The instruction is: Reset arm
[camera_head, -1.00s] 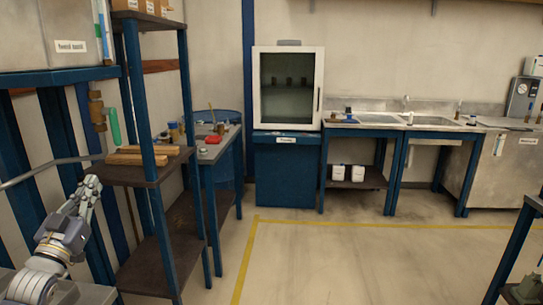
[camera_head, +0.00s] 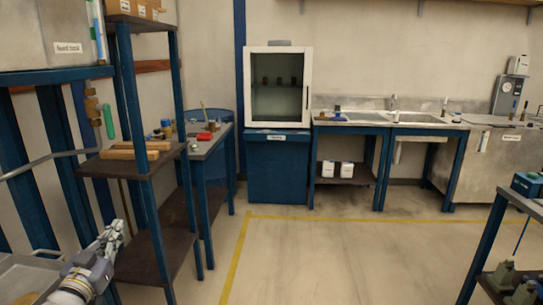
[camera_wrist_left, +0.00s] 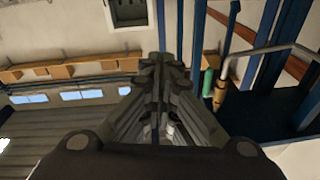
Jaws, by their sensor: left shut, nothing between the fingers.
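My left gripper (camera_head: 113,234) is at the lower left of the head view, in front of the dark shelf rack. It is shut and empty. In the left wrist view its closed fingers (camera_wrist_left: 160,75) point away from the camera, with nothing between them. My right gripper is not in view.
A blue-legged shelf rack (camera_head: 150,222) stands close beside my left arm, with wooden blocks (camera_head: 130,154) on its middle shelf. A metal rail (camera_head: 45,160) runs at the left. Another rack (camera_head: 487,240) stands at the right. The floor (camera_head: 330,260) between is clear.

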